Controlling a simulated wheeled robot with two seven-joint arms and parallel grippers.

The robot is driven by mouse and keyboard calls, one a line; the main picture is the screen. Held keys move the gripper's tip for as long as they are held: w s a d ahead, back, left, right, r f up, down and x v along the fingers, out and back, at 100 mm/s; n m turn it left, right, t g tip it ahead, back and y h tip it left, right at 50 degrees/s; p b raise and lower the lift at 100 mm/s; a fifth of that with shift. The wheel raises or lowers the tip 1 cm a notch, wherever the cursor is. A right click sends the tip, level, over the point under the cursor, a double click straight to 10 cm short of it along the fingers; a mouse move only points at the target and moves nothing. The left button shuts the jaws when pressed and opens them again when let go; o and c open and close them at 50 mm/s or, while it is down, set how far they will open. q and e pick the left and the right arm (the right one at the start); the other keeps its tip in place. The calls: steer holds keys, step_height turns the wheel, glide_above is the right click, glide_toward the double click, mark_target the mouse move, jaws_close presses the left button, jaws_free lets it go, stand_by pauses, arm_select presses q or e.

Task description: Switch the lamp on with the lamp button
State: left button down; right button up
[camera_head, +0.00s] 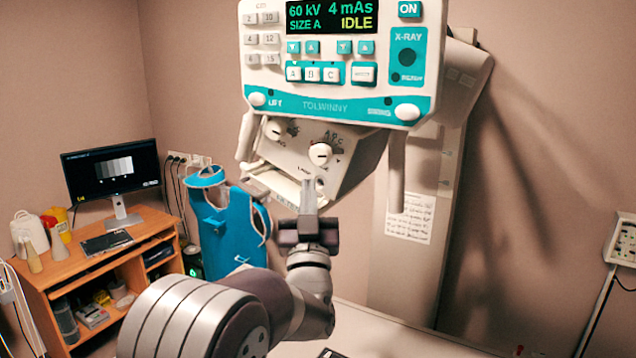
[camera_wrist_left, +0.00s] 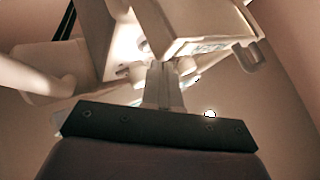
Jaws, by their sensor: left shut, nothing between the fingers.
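The X-ray console (camera_head: 345,105) hangs at the top, its display reading 60 kV, 4 mAs, SIZE A, IDLE. Below it is a tilted white panel (camera_head: 295,150) with two round knobs and small lettering too blurred to read surely. I cannot make out the lamp button; the panel's lower edge is partly behind my fingertips. My left gripper (camera_head: 308,192) is shut and empty, fingers pointing up just below the panel. In the left wrist view its fingers (camera_wrist_left: 163,88) point at the underside of the housing (camera_wrist_left: 205,25). Whether they touch it I cannot tell. My right gripper is out of view.
A blue apron-like item (camera_head: 228,230) hangs left of my left gripper. A wooden desk (camera_head: 100,265) with a monitor (camera_head: 112,172) stands at the left. A pale column (camera_head: 400,265) rises behind the console. A white handle bar (camera_head: 397,172) hangs right of the panel.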

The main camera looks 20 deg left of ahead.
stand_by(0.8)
arm_select(q)
steer(key=shift+w+b, duration=0.45)
steer(key=shift+w+b, duration=0.3)
steer(key=shift+w, duration=0.05)
stand_by(0.6)
steer(key=shift+s+f+b, duration=0.1)
steer(key=shift+s+b, duration=0.3)
steer(key=shift+b, duration=0.15)
steer(key=shift+s, duration=0.45)
